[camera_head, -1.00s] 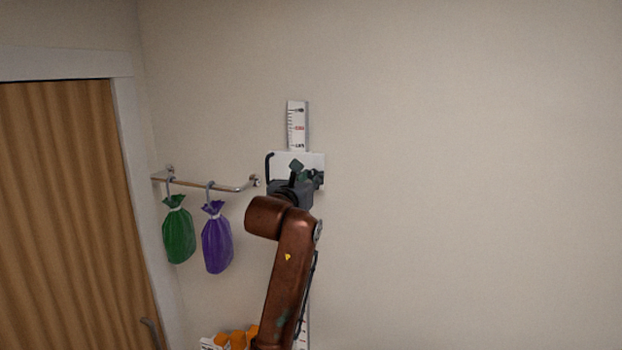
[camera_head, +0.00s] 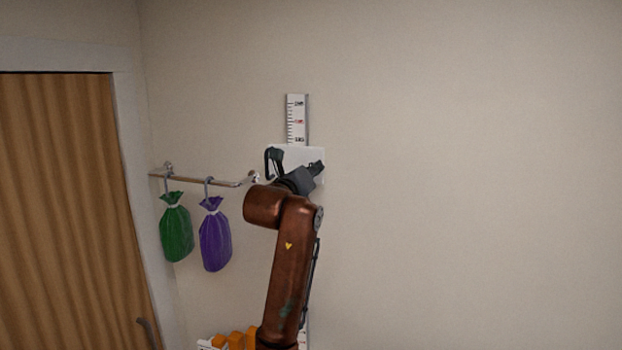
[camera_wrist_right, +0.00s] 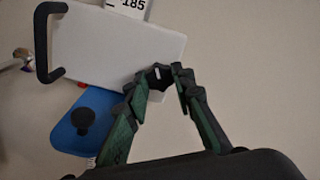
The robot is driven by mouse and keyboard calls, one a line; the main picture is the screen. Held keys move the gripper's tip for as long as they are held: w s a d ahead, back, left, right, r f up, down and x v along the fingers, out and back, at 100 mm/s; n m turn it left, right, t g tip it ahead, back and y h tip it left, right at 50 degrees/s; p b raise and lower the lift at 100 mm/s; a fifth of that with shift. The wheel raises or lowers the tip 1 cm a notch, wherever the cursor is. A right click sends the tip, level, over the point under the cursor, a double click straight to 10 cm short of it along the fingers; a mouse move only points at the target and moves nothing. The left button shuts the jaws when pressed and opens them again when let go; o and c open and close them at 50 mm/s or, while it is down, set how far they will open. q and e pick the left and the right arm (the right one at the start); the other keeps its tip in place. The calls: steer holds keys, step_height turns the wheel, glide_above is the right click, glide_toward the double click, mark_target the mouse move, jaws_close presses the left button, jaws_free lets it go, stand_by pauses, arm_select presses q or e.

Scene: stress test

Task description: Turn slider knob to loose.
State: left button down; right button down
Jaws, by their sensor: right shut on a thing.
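The white slider plate (camera_head: 312,154) sits on a vertical ruler (camera_head: 297,118) on the wall, with a black bar handle on its left side. In the right wrist view the plate (camera_wrist_right: 110,45) looks tilted. The dark slider knob (camera_wrist_right: 159,76), with a small white mark, is at the plate's lower right. My right gripper (camera_head: 296,164) is at the plate; in its wrist view its green-and-black fingers are on either side of the knob, shut on it. In the head view the gripper hides the knob. My left gripper is not in view.
A blue piece (camera_wrist_right: 88,122) with a round black knob is below the plate. Left of it, a metal rail (camera_head: 205,182) holds a green bag (camera_head: 176,230) and a purple bag (camera_head: 214,240). A wooden door (camera_head: 70,210) is at far left. The wall to the right is bare.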

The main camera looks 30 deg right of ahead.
steer(key=n+b, duration=0.4)
steer(key=n, duration=0.7)
steer(key=shift+r+n, duration=0.1)
steer(key=shift+n, duration=0.2)
stand_by(0.4)
steer(key=c, duration=1.7)
jaws_free()
steer(key=shift+o, duration=0.2)
steer(key=v, duration=1.2)
